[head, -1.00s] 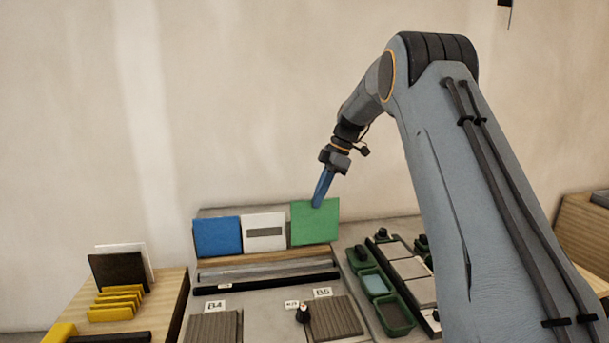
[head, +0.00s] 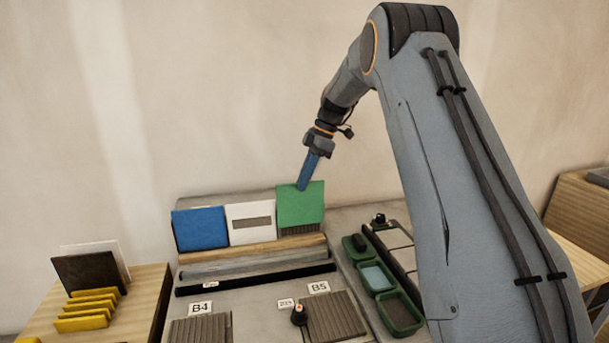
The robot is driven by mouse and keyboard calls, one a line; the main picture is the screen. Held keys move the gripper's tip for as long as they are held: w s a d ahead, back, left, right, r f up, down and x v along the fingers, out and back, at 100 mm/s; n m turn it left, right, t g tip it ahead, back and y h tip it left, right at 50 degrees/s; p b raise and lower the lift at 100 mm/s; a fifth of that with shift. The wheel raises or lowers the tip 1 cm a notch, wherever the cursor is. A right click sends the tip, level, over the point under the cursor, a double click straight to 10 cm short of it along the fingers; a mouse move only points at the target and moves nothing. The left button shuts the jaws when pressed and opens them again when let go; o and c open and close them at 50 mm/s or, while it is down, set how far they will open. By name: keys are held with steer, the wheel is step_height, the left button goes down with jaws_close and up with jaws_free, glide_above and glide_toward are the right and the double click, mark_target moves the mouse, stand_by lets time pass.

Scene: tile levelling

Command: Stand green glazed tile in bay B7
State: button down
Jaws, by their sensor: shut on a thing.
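The green glazed tile (head: 300,206) stands near upright at the right end of a row of tiles. Its lower edge is above a dark ribbed strip that shows beneath it, so it sits higher than its neighbours. My gripper (head: 303,185), with blue fingers, comes down from above and is shut on the tile's top edge. Bay B7 and its label cannot be made out; only labels B4 (head: 200,308) and B5 (head: 318,287) are readable.
A blue tile (head: 199,229) and a white tile (head: 251,209) stand left of the green one. Ribbed pads (head: 336,318) lie in front, with a small dark knob (head: 299,315) between them. Green trays (head: 400,314) lie to the right. A dark tile (head: 88,273) and yellow slats (head: 88,308) are at left.

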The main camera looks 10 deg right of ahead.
steer(key=shift+f+b, duration=0.9)
steer(key=shift+f, duration=1.65)
steer(key=shift+d, duration=0.15)
steer(key=shift+w+b, duration=0.35)
steer(key=shift+b, duration=0.05)
steer(key=shift+f, duration=0.25)
stand_by(0.7)
steer(key=c, duration=1.8)
jaws_free()
steer(key=shift+c, duration=0.2)
